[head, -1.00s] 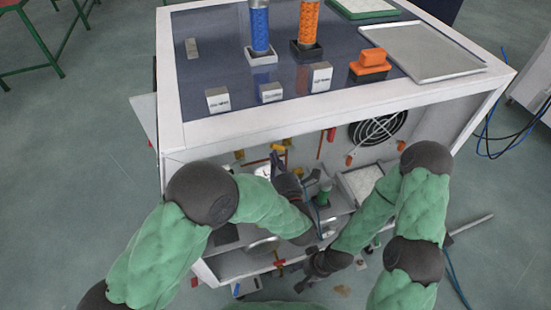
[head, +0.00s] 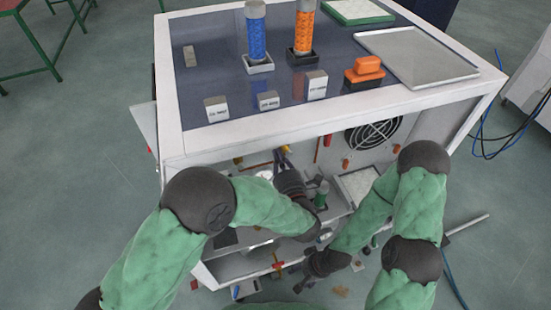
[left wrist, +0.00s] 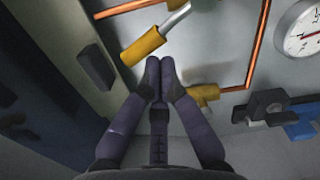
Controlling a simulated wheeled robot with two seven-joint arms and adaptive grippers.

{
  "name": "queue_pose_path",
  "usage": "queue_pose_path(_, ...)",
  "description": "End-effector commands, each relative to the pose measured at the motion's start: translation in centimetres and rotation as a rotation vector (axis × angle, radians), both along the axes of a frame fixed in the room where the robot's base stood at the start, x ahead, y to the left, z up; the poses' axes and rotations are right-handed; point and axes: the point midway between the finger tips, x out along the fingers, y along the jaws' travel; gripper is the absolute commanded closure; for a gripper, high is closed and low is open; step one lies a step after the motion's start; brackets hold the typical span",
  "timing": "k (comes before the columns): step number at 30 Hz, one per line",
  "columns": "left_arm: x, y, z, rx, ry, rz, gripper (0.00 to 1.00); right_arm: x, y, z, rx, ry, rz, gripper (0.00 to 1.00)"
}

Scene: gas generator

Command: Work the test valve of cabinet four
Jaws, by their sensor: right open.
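In the left wrist view a yellow-sleeved lever (left wrist: 143,46) on a silver rod lies just ahead of my left gripper (left wrist: 160,75). The left fingertips are together with nothing visible between them, just below the lever; I cannot tell whether they touch it. A brass-yellow fitting (left wrist: 205,95) sits on copper pipe to the right of the fingertips. In the head view my left gripper (head: 281,156) reaches into the cabinet's open front, beside a yellow part (head: 286,149). My right gripper (head: 302,279) is open and low at the cabinet's front. Which part is the test valve of cabinet four is unclear.
A pressure gauge (left wrist: 305,35) and a blue valve with a black handle (left wrist: 272,108) are on the right in the left wrist view. Copper pipe (left wrist: 258,45) runs along the back panel. The cabinet top (head: 215,65) holds columns, blocks and a tray (head: 415,54).

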Motion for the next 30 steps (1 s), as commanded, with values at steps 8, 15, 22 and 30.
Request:
queue_pose_path(8, 0.4, -1.0, 1.1, 0.113, 0.035, 0.000, 1.00, 0.0, 0.0, 0.5, 0.000, 0.000, 0.000, 0.38)
queue_pose_path(15, 0.6, -1.6, 1.5, 0.215, 0.067, 0.002, 1.00, 0.0, 0.0, 0.9, 0.000, 0.000, 0.000, 0.38)
queue_pose_path(22, 0.7, -1.8, 1.6, 0.255, 0.080, 0.004, 1.00, 0.0, 0.0, 1.1, 0.000, 0.000, 0.000, 0.38)
queue_pose_path(30, 0.7, -1.8, 1.7, 0.259, 0.080, 0.004, 1.00, 0.0, 0.0, 1.1, 0.000, 0.000, 0.000, 0.38)
